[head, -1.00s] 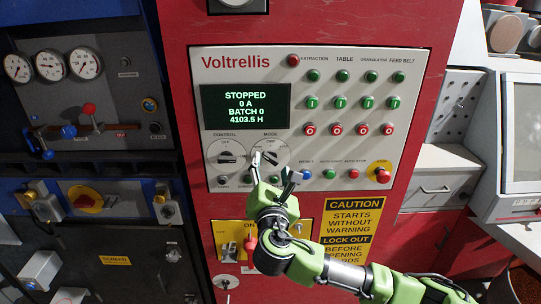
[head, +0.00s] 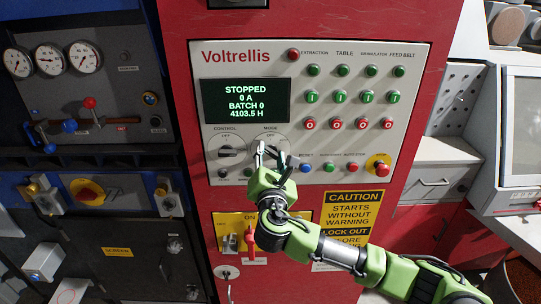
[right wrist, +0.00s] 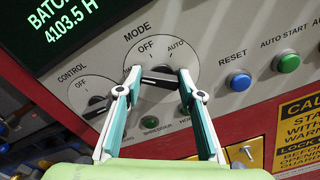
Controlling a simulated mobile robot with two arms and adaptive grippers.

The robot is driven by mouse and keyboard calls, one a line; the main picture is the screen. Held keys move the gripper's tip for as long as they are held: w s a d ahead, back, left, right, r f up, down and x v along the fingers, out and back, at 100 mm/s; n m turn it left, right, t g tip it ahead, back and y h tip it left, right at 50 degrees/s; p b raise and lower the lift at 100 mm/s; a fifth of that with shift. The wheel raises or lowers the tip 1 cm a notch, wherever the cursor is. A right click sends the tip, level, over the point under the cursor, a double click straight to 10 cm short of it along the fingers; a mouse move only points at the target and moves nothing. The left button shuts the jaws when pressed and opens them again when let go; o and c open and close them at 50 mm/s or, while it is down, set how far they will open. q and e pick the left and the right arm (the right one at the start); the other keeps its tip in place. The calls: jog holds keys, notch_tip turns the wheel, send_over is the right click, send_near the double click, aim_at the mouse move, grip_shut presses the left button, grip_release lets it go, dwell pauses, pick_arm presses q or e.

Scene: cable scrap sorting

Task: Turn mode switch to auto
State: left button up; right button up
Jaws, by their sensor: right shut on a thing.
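The mode switch (head: 270,140) is a round pale dial on the Voltrellis panel, left of the coloured buttons. In the right wrist view its dark knob (right wrist: 160,78) lies crosswise between my fingertips, under the labels OFF and AUTO. My right gripper (head: 273,152) is at the switch, shut on the knob; its fingers (right wrist: 160,75) press from both sides. The display (head: 246,103) reads STOPPED. My left gripper is not in view.
The similar control switch (head: 228,153) sits close on the left. Blue reset (head: 305,168), green and red buttons and a red emergency stop (head: 380,167) lie to the right. A red handle (head: 249,238) on a yellow plate is below.

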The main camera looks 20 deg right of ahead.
jog(key=shift+f, duration=0.1)
jog(key=m+b, duration=0.2)
jog(key=m, duration=0.1)
jog(key=shift+f+m+b, duration=0.15)
jog(key=shift+m+b, duration=0.25)
jog(key=m+b, duration=0.3)
jog(key=m, duration=0.3)
jog(key=shift+d+b, duration=0.1)
jog(key=shift+b, duration=0.2)
jog(key=m+b, duration=0.2)
jog(key=m, duration=0.3)
jog(key=shift+m, duration=0.3)
jog(key=m+b, duration=0.2)
jog(key=m, duration=0.2)
jog(key=shift+d, duration=0.1)
jog(key=shift+m, duration=0.4)
jog(key=o, duration=1.1)
